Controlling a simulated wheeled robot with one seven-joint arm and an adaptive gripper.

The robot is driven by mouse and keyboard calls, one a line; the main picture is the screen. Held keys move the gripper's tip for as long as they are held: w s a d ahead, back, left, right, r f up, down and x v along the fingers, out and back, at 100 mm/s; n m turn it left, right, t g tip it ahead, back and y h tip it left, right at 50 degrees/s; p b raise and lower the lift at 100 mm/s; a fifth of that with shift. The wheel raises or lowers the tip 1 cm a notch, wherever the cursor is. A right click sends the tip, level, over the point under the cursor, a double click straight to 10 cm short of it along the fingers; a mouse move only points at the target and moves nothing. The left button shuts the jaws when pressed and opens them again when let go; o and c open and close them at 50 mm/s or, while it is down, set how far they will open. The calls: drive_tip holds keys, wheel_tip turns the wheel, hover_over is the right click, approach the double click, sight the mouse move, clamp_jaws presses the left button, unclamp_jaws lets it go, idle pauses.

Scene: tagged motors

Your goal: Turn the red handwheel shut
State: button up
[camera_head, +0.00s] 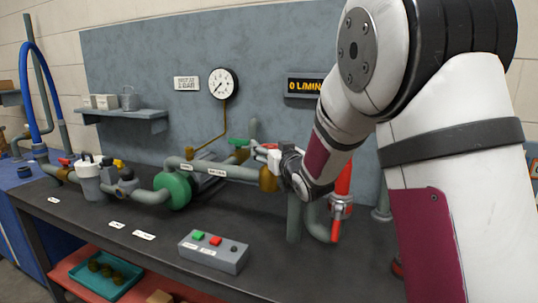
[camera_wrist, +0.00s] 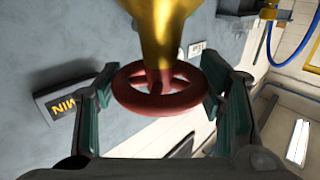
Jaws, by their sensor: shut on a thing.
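The red handwheel (camera_wrist: 128,92) fills the middle of the wrist view, below a brass valve body (camera_wrist: 160,35). The two fingers of my gripper (camera_wrist: 160,92) are at opposite sides of the wheel's rim, closed on it. In the head view my gripper (camera_head: 275,158) is at the brass valve (camera_head: 268,181) on the grey pipe, and it hides most of the wheel there. The display (camera_head: 305,86) on the back panel reads 0 L/MIN.
A green pump (camera_head: 174,190) and grey pipes stand left of the valve. A button box (camera_head: 214,252) with green and red buttons sits at the bench front. A red-handled pipe fitting (camera_head: 341,205) is close on the right. A gauge (camera_head: 224,84) hangs on the panel.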

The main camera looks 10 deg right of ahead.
drive_tip(key=m+h, duration=0.1)
drive_tip(key=h, duration=0.1)
drive_tip(key=m+h, duration=0.2)
drive_tip(key=h, duration=0.1)
drive_tip(key=shift+a+b, duration=0.2)
drive_tip(key=shift+b, duration=0.2)
drive_tip(key=m+g+h+p, duration=0.1)
drive_tip(key=m+h+p, duration=0.2)
drive_tip(key=h, duration=0.1)
drive_tip(key=shift+r+h, duration=0.1)
drive_tip(key=shift+h, duration=0.3)
drive_tip(key=m+g+h+p, duration=0.2)
drive_tip(key=h, duration=0.1)
drive_tip(key=shift+d+m+g+p, duration=0.1)
drive_tip(key=shift+m+g+p, duration=0.2)
drive_tip(key=shift+m, duration=0.1)
drive_tip(key=m+g+h, duration=0.3)
drive_tip(key=g+h, duration=0.1)
drive_tip(key=shift+d+m, duration=0.15)
drive_tip(key=shift+m, duration=0.25)
drive_tip(key=shift+m+g+h, duration=0.6)
drive_tip(key=shift+g, duration=0.3)
drive_tip(key=shift+d+g, duration=0.1)
drive_tip(key=shift+g, duration=0.2)
drive_tip(key=o, duration=1.2)
drive_tip(key=shift+c, duration=0.2)
